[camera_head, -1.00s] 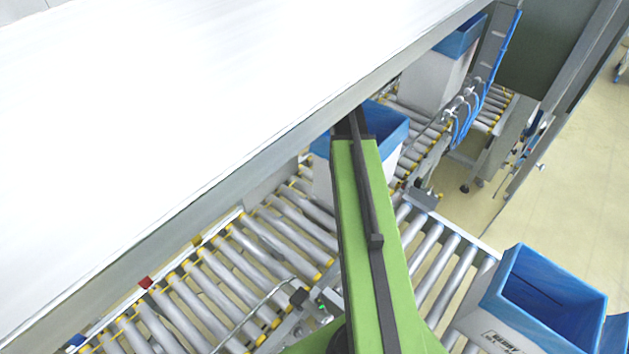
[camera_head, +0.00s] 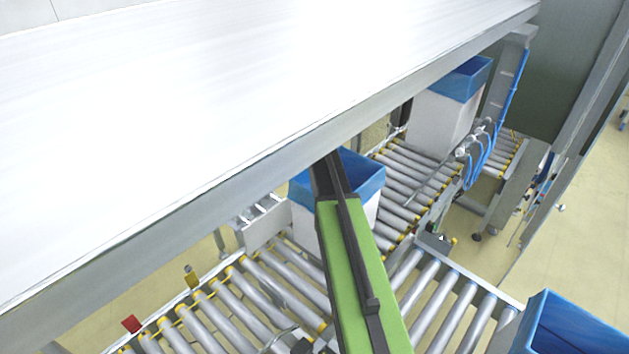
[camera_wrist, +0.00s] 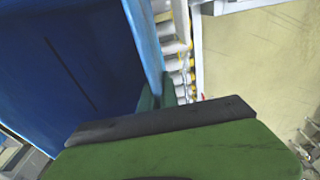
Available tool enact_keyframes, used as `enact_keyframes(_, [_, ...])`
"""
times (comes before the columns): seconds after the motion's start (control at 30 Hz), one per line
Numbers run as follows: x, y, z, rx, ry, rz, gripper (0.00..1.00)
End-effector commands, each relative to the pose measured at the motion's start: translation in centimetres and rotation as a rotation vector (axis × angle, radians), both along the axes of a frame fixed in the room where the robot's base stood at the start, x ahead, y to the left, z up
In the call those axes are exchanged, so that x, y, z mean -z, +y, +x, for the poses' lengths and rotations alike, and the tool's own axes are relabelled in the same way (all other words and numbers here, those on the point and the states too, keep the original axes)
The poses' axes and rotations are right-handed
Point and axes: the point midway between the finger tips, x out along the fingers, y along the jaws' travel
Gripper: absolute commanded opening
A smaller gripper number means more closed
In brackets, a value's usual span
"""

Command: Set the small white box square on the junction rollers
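A white box with a blue liner folded over its rim (camera_head: 305,232) stands upright on the junction rollers (camera_head: 290,270), partly under the overhanging white surface. My green arm crosses in front of it and hides part of its wall and rim. My gripper (camera_wrist: 158,100) is at the box's rim. In the wrist view the blue liner (camera_wrist: 70,60) fills the left side, and its edge runs down to the gripper. Small green parts show by that edge, but the finger gap and any grip are hidden. I cannot tell whether the box sits square.
A large white surface (camera_head: 230,110) overhangs the rollers. Another lined box (camera_head: 445,115) stands on the far conveyor, near blue hoses (camera_head: 480,150). A third blue-lined box (camera_head: 570,325) is at the lower right. The rollers (camera_head: 440,300) left of it are bare.

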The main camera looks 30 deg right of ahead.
Motion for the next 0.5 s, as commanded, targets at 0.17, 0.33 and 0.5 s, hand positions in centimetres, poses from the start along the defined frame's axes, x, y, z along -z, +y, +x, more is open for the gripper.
enact_keyframes(0.17, [3.5, 0.0, 0.0, 0.0, 0.001, 0.0, 0.0])
enact_keyframes(0.33, [3.0, 0.0, 0.0, 0.0, 0.001, 0.0, 0.0])
enact_keyframes(0.5, [3.4, 0.0, 0.0, 0.0, 0.001, 0.0, 0.0])
